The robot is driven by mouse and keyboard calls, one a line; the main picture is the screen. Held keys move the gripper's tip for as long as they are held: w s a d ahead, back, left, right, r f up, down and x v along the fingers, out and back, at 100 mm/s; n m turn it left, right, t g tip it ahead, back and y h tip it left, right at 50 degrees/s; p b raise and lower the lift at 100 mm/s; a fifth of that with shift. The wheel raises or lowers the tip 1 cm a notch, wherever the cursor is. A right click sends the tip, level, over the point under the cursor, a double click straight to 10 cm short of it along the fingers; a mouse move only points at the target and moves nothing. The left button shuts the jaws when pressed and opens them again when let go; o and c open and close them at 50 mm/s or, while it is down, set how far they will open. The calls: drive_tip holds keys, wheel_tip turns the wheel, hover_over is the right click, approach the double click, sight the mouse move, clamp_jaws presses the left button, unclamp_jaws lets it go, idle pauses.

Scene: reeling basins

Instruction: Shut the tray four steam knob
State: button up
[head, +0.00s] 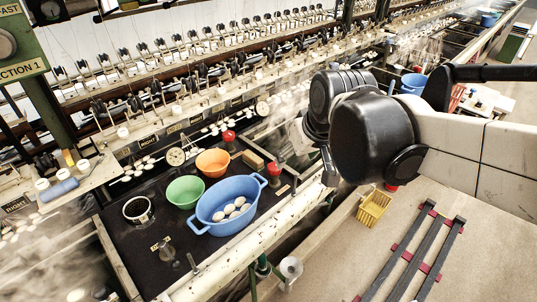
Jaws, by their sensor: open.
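Two red knobs show in the head view, one (228,137) behind the orange bowl and one (275,170) at the right end of the dark worktop. A dark knob with a small tag (165,250) sits near the worktop's front left. I cannot read which of these is the tray four steam knob. My gripper (328,168) is open and points down beyond the worktop's right end, to the right of the nearer red knob and apart from it. My arm hides much of it.
A blue tub (222,226) with several cocoons, a green bowl (185,191) and an orange bowl (212,162) crowd the dark worktop (135,262). A pale rail (240,253) runs along its front. A yellow basket (373,209) stands on the floor. Steam blurs the basins.

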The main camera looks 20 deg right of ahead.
drive_tip(key=n+g, duration=0.1)
approach(275, 166)
drive_tip(key=shift+g+y, duration=0.3)
drive_tip(key=x, duration=0.4)
drive_tip(key=b+x, duration=0.1)
drive_tip(key=x, duration=0.4)
drive_tip(key=shift+w+d+f, duration=0.15)
drive_tip(key=shift+w+d, duration=0.05)
drive_tip(key=shift+w, duration=0.1)
drive_tip(key=c, duration=1.1)
drive_tip(key=shift+c, duration=0.2)
